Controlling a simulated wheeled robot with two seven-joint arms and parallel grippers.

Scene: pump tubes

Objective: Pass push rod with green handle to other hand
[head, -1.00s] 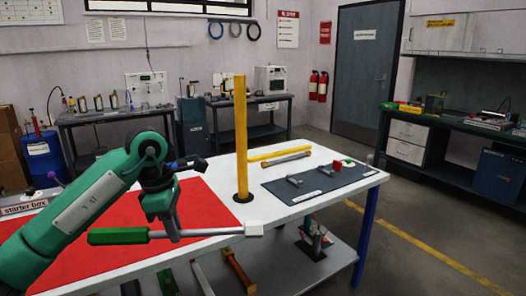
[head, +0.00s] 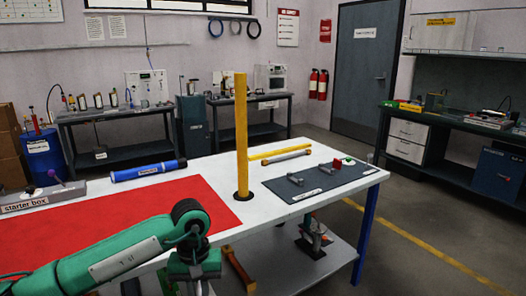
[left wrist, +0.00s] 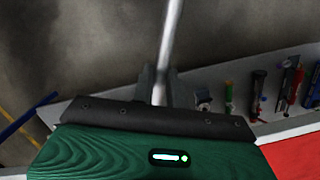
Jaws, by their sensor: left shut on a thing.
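The push rod (left wrist: 173,35) shows in the left wrist view as a silver shaft running up out of the frame. My left gripper (left wrist: 159,86) is shut on this shaft, with a finger on each side of it. The green handle is not visible in either current view. In the head view, my left arm comes in at the bottom left and its hand is cut off by the lower edge. The rod cannot be made out there. My right gripper is in neither view.
A white table (head: 210,171) carries a red mat (head: 95,225), an upright yellow post (head: 241,130), a blue tube (head: 148,170), a starter box (head: 40,198) and a dark mat (head: 350,180) with small parts. A lower shelf (head: 280,258) holds more pieces.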

